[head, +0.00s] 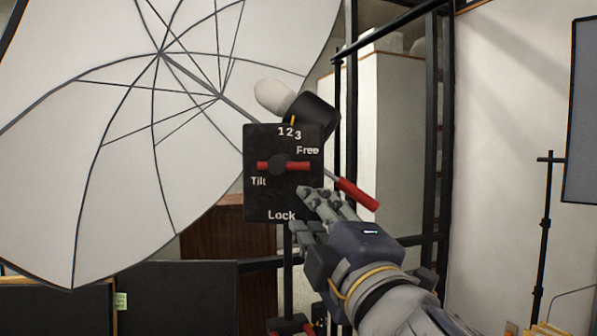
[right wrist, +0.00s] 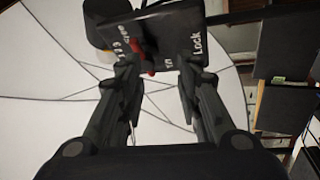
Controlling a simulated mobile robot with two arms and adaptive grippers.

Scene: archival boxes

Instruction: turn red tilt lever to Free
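The black control panel (head: 256,199) faces me in the head view, marked 1 2 3, Free, Tilt and Lock. The red tilt lever (head: 299,166) lies about level across its round black hub, between the Free and Lock labels. My right gripper (head: 300,209) is at the panel's lower right, below the lever, with its fingers pointing toward the panel. In the right wrist view the fingers (right wrist: 160,64) are spread apart, with the panel (right wrist: 180,27) beyond and between them. A small part of red (right wrist: 149,73) shows there. My left gripper is not in view.
A second red handle (head: 357,193) sticks out to the right of the panel, close above my right gripper. A large white umbrella (head: 110,130) fills the left. Dark upright posts (head: 431,130) and a light stand (head: 545,230) stand at right.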

